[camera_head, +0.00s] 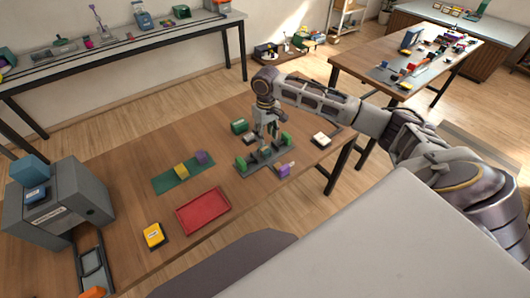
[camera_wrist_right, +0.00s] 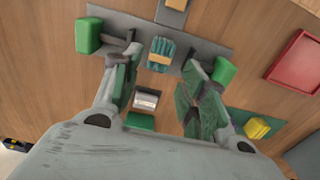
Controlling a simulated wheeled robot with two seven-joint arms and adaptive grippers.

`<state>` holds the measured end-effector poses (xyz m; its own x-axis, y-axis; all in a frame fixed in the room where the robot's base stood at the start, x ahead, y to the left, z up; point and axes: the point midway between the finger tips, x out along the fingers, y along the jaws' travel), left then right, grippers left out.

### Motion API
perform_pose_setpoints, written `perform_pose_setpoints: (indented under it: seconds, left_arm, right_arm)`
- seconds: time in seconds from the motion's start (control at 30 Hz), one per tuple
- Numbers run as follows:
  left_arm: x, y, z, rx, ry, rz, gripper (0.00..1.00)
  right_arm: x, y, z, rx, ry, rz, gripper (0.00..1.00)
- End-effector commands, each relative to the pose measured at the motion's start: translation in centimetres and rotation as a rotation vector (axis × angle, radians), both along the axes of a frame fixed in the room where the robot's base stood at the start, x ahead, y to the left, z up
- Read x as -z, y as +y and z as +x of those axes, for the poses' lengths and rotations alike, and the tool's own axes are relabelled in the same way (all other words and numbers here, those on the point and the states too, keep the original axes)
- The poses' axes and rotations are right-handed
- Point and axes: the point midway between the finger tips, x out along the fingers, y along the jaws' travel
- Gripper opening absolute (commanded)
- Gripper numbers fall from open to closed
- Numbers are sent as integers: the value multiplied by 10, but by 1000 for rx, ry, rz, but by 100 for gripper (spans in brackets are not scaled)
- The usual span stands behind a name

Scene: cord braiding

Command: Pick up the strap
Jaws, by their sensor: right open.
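A teal ribbed piece with a tan band (camera_wrist_right: 160,54) lies on a grey plate (camera_wrist_right: 203,48) between two green blocks, the left one (camera_wrist_right: 88,36) and the right one (camera_wrist_right: 224,72). I cannot tell for sure whether it is the strap. My right gripper (camera_wrist_right: 162,66) is open, its two fingers apart on either side of this piece as seen in the right wrist view. In the head view the right gripper (camera_head: 265,136) points down over the grey plate (camera_head: 245,171) and hides part of what is on it. My left gripper is not in view.
A red tray (camera_head: 203,211) and a yellow box (camera_head: 153,236) lie in front on the wooden table. A green mat (camera_head: 165,184) bears yellow and purple blocks. A grey machine (camera_head: 70,205) stands at the left. A purple block (camera_head: 284,171) is beside the plate.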

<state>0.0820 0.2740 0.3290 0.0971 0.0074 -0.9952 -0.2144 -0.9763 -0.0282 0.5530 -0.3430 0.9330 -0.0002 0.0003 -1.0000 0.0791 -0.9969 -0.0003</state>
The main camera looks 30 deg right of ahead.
Motion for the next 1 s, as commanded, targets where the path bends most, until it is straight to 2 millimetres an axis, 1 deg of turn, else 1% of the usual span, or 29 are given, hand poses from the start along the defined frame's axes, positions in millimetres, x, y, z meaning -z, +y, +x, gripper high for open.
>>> perform_pose_setpoints:
  seconds: [0.1,0.3,0.43,0.77,0.87,1.0]
  left_arm:
    - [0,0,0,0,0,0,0]
    - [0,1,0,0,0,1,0]
    - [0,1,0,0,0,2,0]
    - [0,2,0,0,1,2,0]
    - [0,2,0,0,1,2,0]
    - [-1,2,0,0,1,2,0]
  right_arm:
    - [17,0,-1,0,3,0,43]
    - [36,0,0,0,2,-1,43]
    - [40,0,0,-1,0,0,43]
    - [41,0,0,-1,0,0,43]
    - [45,0,0,-1,1,0,43]
    - [57,1,-1,-1,2,0,43]
